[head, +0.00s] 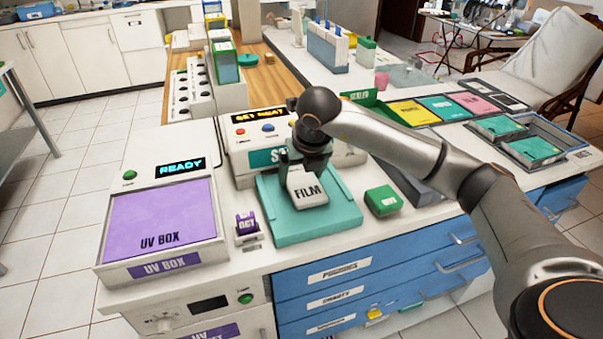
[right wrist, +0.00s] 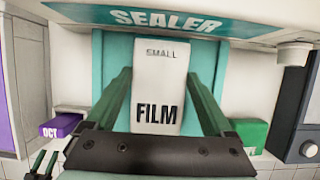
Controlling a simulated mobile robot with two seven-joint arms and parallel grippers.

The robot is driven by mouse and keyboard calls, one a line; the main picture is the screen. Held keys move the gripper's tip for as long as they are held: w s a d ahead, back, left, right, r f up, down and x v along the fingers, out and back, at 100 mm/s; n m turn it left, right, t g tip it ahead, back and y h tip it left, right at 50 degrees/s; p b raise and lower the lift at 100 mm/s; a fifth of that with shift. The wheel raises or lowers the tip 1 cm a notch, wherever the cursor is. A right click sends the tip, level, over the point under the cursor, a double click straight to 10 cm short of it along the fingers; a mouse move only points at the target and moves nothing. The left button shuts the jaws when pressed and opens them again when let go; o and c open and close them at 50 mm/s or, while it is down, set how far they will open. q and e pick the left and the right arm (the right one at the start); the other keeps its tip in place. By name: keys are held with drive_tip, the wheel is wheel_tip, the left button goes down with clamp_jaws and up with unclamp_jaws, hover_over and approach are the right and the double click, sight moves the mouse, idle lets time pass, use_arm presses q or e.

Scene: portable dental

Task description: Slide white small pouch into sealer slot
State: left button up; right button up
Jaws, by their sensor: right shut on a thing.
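The white small pouch (head: 307,190), marked FILM, is in my right gripper (head: 306,160) over the teal tray of the sealer. In the right wrist view the pouch (right wrist: 160,85) reads SMALL and FILM and lies between the two green fingers (right wrist: 160,100). The sealer (head: 240,155) stands just behind, with a lit SET HEAT display. Its SEALER label (right wrist: 165,20) shows at the top of the right wrist view. The slot is not clearly visible. Dark green fingertips, likely my left gripper (right wrist: 44,162), show small at the lower left there.
A purple UV BOX (head: 160,215) with a READY display stands left. A small purple OCT block (head: 246,225) and a green block (head: 383,200) flank the teal tray (head: 340,230). Coloured pouch trays (head: 520,150) lie at the right. Blue drawers (head: 380,285) are below.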

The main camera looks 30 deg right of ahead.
drive_tip(key=o, duration=1.1)
drive_tip(key=shift+o, duration=0.2)
drive_tip(key=v, duration=1.2)
drive_tip(key=shift+s+r, duration=0.2)
